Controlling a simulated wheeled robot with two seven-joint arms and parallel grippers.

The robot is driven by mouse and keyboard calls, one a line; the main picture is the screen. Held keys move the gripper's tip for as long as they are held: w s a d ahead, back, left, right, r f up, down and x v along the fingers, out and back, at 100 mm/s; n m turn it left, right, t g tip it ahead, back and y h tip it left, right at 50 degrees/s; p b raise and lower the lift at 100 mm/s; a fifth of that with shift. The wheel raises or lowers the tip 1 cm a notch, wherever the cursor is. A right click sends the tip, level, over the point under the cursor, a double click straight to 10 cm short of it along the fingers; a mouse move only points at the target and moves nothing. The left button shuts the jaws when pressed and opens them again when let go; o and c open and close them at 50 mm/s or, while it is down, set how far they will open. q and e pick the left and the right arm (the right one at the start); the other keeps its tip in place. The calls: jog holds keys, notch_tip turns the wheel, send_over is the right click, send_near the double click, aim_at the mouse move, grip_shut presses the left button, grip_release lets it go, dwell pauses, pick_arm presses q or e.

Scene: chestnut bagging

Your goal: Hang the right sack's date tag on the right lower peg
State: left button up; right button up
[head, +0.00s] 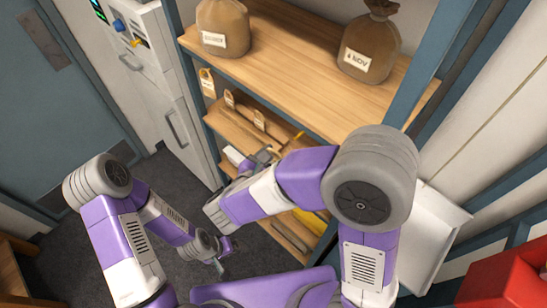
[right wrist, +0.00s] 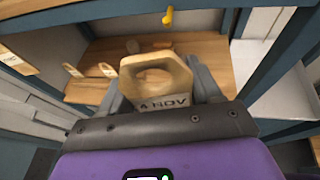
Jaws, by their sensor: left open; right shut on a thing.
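The right sack (head: 370,48) stands on the top shelf with a "4 NOV" label on its front. My right gripper (right wrist: 160,88) is shut on a pale wooden date tag (right wrist: 165,103) marked "4 NOV". The tag's ring-shaped end with its hole points away from the gripper. A yellow peg (right wrist: 168,17) shows beyond the tag in the right wrist view, apart from it. In the head view my right arm partly hides the lower shelf. My left gripper (head: 222,253) is open and empty, low over the floor.
Another labelled sack (head: 223,27) stands on the top shelf (head: 285,50) at the left. Wooden tags (head: 229,98) show along the lower shelf, also in the right wrist view (right wrist: 72,70). Blue shelf posts (head: 420,75) flank the shelves. A red box (head: 505,280) is at lower right.

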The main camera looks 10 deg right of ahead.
jog(key=shift+w+d+f, duration=0.1)
jog(key=shift+w+d, duration=0.85)
jog(key=shift+d, duration=0.2)
jog(key=shift+w+d+f, duration=0.1)
jog(key=shift+w+d, duration=0.8)
jog(key=shift+d, duration=0.25)
